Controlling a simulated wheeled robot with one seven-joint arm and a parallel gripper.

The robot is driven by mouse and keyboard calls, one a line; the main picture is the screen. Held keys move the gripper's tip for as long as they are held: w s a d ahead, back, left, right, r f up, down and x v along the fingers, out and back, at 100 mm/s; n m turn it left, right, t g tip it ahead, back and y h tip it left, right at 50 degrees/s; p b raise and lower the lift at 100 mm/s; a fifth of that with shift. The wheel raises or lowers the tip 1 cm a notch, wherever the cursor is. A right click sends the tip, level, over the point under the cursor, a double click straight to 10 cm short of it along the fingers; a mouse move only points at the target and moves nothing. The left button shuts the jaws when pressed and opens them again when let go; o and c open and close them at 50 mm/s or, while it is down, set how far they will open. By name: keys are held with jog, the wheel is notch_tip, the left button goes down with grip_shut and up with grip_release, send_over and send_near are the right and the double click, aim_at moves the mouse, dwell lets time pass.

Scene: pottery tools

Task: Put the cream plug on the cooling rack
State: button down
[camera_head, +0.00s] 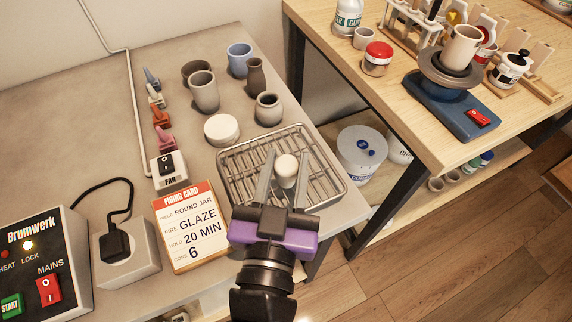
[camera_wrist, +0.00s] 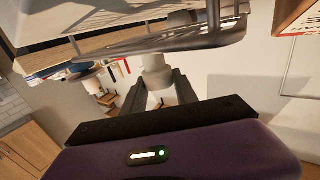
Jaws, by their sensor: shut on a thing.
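The cream plug (camera_head: 286,171) is a small pale rounded piece between the fingers of my gripper (camera_head: 289,158), which is shut on it. In the wrist view the plug (camera_wrist: 157,72) shows between the dark fingers. The cooling rack (camera_head: 232,160) is a wire grid tray on the near right corner of the grey table. My gripper reaches over its near side, and the plug appears over the wires. I cannot tell whether the plug touches them. The rack's rim also shows in the wrist view (camera_wrist: 205,40).
Behind the rack stand a white round lid (camera_head: 221,130) and several clay pots (camera_head: 204,92). A firing card (camera_head: 190,226) lies left of my gripper, beside a fan switch (camera_head: 168,168) and a control box (camera_head: 40,262). A wooden table (camera_head: 420,115) stands right, across a gap.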

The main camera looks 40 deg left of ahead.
jog(key=shift+f, duration=0.2)
jog(key=c, duration=0.9)
grip_release()
jog(key=shift+r, duration=0.1)
jog(key=shift+c, duration=0.2)
jog(key=shift+r, duration=0.1)
jog(key=shift+r, duration=0.15)
jog(key=b+v, duration=0.1)
jog(key=v, duration=1.1)
